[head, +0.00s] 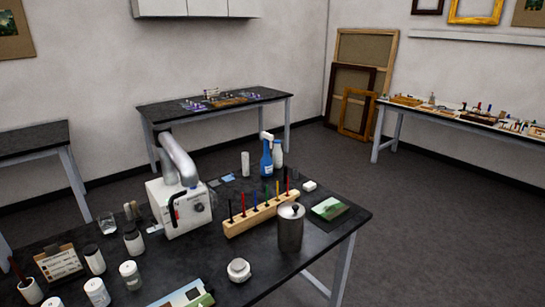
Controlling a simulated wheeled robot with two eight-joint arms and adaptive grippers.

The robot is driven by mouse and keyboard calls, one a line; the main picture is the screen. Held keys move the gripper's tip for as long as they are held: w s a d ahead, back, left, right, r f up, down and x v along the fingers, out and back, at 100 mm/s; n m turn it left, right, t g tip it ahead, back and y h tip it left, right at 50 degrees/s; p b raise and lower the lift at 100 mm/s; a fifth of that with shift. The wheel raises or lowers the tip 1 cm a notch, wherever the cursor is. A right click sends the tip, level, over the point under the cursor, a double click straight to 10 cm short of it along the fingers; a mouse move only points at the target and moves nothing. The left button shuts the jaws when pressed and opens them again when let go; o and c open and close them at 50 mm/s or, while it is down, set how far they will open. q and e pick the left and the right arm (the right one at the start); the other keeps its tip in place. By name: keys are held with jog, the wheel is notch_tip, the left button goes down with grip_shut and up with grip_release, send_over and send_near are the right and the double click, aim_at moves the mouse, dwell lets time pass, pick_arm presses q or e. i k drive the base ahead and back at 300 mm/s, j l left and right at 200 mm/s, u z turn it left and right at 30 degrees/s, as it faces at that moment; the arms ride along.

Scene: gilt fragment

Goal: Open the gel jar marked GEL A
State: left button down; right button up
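Several white jars stand at the left end of the black-topped table (330,238). A jar with a dark lid (133,242) is nearest the white machine. Another dark-lidded jar (95,262) stands to its left. White-lidded jars stand in front: one (131,277), a second (97,292) and others cut by the lower edge. Their labels are too small to read, so I cannot tell which is marked GEL A. A low round white container (238,270) stands apart, near the front middle. Neither of my grippers is in view.
A white machine with a grey hose (180,208) stands behind the jars. A wooden rack of colored sticks (262,214), a metal canister (290,228) and a blue spray bottle (267,158) are right of it. A small sign (59,264) and brush cup (30,289) are at left.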

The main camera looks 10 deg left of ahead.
aim_at(134, 282)
jog(key=u, duration=1.6)
jog(key=i+l+u, duration=0.2)
jog(key=l, duration=0.2)
jog(key=i+l+u, duration=0.1)
jog(key=l+u, duration=0.15)
jog(key=i+l+u, duration=0.2)
jog(key=l, duration=0.35)
jog(key=k, duration=0.1)
